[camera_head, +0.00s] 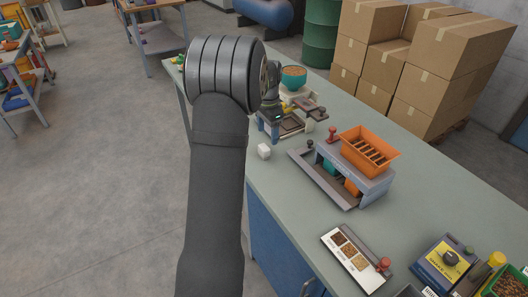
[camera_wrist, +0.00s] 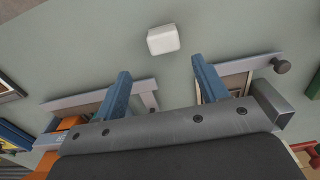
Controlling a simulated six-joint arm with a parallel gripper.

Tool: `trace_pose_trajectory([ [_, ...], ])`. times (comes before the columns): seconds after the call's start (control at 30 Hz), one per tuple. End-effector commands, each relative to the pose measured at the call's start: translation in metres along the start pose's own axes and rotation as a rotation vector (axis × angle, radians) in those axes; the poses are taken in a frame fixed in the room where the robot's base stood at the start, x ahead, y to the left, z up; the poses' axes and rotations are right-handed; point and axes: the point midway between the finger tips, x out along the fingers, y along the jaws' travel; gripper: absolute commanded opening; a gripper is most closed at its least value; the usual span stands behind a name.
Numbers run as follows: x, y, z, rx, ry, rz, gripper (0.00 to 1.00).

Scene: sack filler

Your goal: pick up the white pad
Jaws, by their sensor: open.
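The white pad (camera_head: 264,151) is a small white block on the grey-green bench top, near its left edge in the head view. In the wrist view the white pad (camera_wrist: 163,39) lies beyond the fingertips, roughly midway between them and apart from both. My gripper (camera_wrist: 158,66) shows two blue fingers, spread wide with nothing between them.
The bench (camera_head: 283,205) is bare around the pad. A grey machine with an orange hopper (camera_head: 370,150) stands to its right. A filler with a green bowl (camera_head: 293,77) stands behind. A sample tray (camera_head: 350,258) lies nearer. Cardboard boxes (camera_head: 455,50) are stacked beyond the bench.

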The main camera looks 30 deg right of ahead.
Motion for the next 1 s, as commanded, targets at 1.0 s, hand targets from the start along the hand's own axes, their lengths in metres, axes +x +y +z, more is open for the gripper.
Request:
trace_pose_trajectory([
  [1.0,0.085,-0.008,0.009,0.0,0.002,-0.001,0.62],
])
